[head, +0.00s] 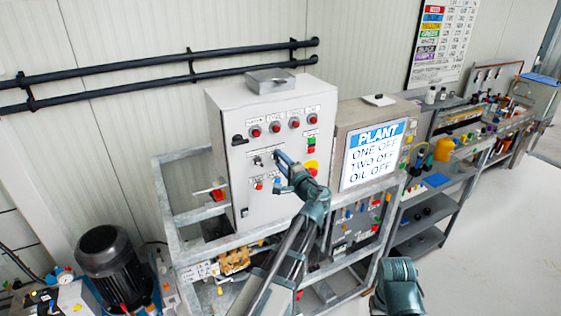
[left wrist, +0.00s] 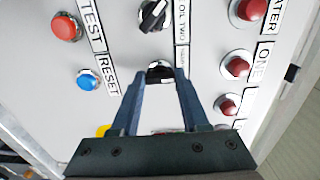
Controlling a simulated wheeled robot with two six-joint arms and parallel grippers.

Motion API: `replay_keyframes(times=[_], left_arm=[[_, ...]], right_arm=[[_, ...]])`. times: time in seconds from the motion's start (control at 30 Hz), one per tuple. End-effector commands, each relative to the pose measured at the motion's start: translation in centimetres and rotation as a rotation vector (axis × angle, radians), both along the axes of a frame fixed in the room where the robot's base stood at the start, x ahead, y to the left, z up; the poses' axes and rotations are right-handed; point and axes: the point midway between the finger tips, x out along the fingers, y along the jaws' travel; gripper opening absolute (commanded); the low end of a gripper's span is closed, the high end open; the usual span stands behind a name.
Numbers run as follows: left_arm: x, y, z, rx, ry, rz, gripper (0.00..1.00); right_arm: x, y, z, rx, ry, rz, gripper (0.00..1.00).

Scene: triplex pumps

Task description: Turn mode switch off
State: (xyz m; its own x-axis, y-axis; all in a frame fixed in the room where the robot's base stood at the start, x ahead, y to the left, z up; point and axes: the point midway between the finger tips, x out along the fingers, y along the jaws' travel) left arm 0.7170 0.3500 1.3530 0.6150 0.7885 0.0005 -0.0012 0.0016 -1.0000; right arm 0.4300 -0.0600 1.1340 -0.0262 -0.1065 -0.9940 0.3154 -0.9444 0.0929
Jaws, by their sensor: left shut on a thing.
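My left gripper (head: 280,157) reaches the front of the white control box (head: 240,190). In the left wrist view the left gripper (left wrist: 160,75) has its two blue-grey fingers on either side of a black rotary knob (left wrist: 160,70) with a white mark, and is shut on it. The knob's label is partly hidden and too small to read, so I cannot confirm that it is the mode switch. In the head view my gripper hides this knob. Another black knob (left wrist: 153,15), by an OIL TWO label, is free; it also shows left of my gripper (head: 257,160).
A red TEST button (left wrist: 66,27) and blue RESET button (left wrist: 87,79) are near the fingers. Red lamps (head: 275,127) line the upper panel. The screen (head: 375,152) reads PLANT, ONE OFF, TWO OFF, OIL OFF. A metal frame (head: 165,200) surrounds the box. A dark motor (head: 110,262) stands left.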

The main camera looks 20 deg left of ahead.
Motion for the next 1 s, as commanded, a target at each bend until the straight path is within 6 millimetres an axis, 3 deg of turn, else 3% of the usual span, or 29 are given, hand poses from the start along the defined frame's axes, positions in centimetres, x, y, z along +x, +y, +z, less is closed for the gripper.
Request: replay_keyframes(times=[0.23,0.27,0.4,0.77,1.0], left_arm=[[0.0,-0.1,-0.1,-0.003,-0.001,-0.002,0.0],[0.0,-0.1,-0.1,-0.003,-0.001,-0.002,0.5],[0.0,0.0,-0.1,-0.002,-0.001,-0.001,0.75],[-0.3,-0.4,0.0,-0.002,-0.001,-0.001,0.75],[-3.1,-3.7,0.0,-0.002,-0.001,-0.005,0.75]], right_arm=[[0.0,0.0,0.0,0.0,0.0,0.0,0.5],[0.0,0.0,0.0,0.0,0.0,0.0,0.5],[0.0,0.0,0.0,0.0,0.0,0.0,0.5],[0.0,0.0,0.0,0.0,0.0,0.0,0.5],[0.0,0.0,0.0,0.0,0.0,0.0,0.5]])
